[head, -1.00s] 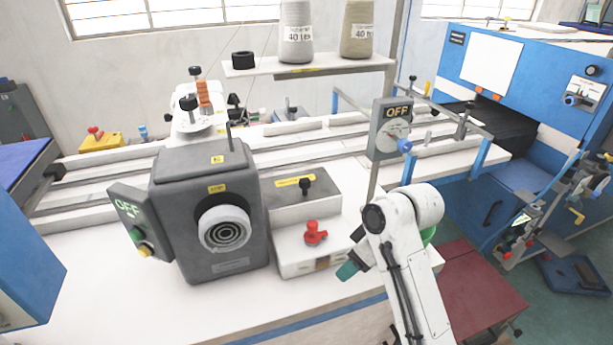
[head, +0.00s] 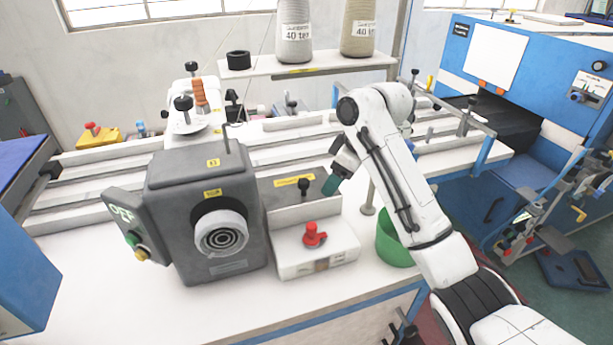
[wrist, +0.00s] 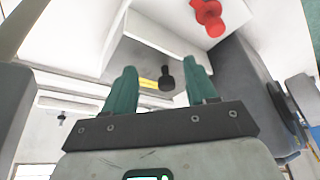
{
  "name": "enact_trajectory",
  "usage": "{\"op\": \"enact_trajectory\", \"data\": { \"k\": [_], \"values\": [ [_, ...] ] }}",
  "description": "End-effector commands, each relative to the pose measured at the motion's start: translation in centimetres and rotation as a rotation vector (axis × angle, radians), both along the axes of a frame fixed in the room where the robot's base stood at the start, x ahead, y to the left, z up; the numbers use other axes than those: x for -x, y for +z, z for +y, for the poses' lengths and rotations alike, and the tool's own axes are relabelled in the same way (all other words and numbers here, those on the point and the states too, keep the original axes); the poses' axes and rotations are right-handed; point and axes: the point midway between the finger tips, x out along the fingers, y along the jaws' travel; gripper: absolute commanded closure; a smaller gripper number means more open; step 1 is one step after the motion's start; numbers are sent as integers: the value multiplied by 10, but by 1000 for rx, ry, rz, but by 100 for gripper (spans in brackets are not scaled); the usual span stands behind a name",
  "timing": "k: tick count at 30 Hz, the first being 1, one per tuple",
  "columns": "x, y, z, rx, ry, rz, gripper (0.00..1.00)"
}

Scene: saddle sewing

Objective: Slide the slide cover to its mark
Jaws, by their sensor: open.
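What looks like the slide cover (head: 279,197) is a dark grey plate with a yellow label and an upright black knob (head: 304,187), on the pale block right of the grey machine head. My gripper (head: 331,184) has green fingers and is just right of the knob in the head view, with a small gap in the picture. In the wrist view my gripper (wrist: 160,75) is open and empty, and the knob (wrist: 165,77) shows between the two fingertips, beyond them. I cannot tell the target mark apart from the label.
A red knob (head: 314,236) stands on the white block (head: 318,261) in front of the cover. The grey machine head (head: 208,205) stands close on the left. A green bin (head: 393,246) is at the right. The table front (head: 200,310) is clear.

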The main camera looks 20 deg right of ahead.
Motion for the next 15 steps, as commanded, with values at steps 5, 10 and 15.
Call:
{"op": "enact_trajectory", "data": {
  "k": [5,10,15],
  "values": [
    [-25,2,26,2,1,1,43],
    [-45,1,46,2,0,2,43],
    [-50,-20,50,0,-1,3,43]
  ]
}}
